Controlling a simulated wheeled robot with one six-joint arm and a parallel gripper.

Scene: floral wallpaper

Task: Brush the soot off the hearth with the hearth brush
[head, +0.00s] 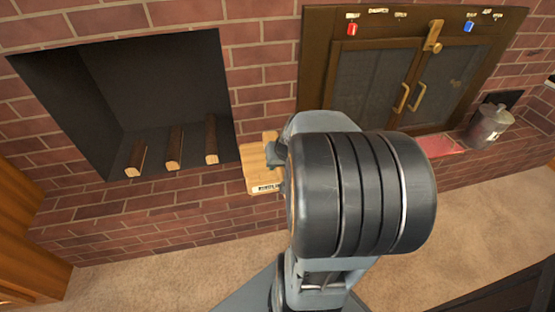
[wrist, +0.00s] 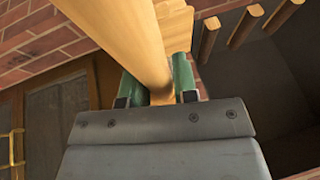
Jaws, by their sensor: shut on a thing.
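I take this to be the hearth brush's handle; no bristles show. In the head view my arm hides most of the gripper and the held handle. The brick hearth (head: 130,215) runs along the wall below the firebox. I cannot make out any soot on the part of it that shows.
A light wooden block with a label (head: 262,178) is beside my gripper. Three logs (head: 174,148) lie in the open firebox. Closed glass doors (head: 378,85) with brass handles stand at right. A metal canister (head: 489,127) is on the ledge near a red item (head: 440,146).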

